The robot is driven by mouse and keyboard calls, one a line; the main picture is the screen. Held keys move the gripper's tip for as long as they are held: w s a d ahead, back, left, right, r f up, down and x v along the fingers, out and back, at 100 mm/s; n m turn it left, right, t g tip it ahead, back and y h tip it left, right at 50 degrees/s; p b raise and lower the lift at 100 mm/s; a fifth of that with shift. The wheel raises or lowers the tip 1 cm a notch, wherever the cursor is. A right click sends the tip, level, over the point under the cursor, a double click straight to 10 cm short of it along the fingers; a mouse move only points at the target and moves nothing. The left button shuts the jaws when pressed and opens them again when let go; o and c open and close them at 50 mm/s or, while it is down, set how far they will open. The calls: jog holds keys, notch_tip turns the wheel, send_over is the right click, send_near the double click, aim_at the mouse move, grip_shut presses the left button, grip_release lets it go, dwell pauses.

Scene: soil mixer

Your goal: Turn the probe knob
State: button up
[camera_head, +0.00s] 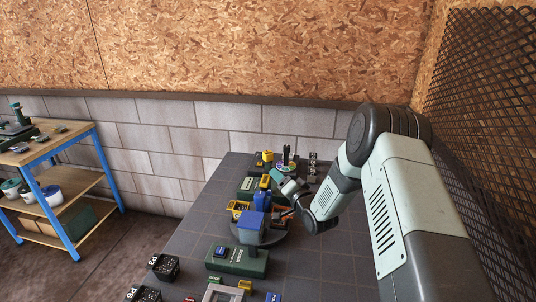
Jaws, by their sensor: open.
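I cannot pick out the probe knob for certain. I cannot tell whether my gripper touches anything.
The dark tiled bench (315,265) is bare at the front right. A green box (237,262) and small black blocks (164,267) lie near its front left. A yellow-topped device (265,158) stands at the back. Mesh (490,120) closes the right side. A blue-legged shelf (62,190) stands left.

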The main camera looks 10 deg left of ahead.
aim_at(270, 155)
jog(key=w+a+r+n, duration=0.1)
jog(key=w+a+n, duration=0.1)
jog(key=w+n, duration=0.1)
jog(key=w+a+r+n, duration=0.1)
jog(key=w+a+n, duration=0.1)
jog(key=w+n, duration=0.1)
jog(key=w+a+r+n, duration=0.2)
jog(key=w+n, duration=0.1)
jog(key=n, duration=0.1)
jog(key=shift+w+a+n+y, duration=0.2)
jog(key=shift+w+n+y, duration=0.1)
jog(key=shift+n, duration=0.1)
jog(key=shift+r, duration=0.1)
jog(key=c, duration=1)
jog(key=shift+o, duration=0.2)
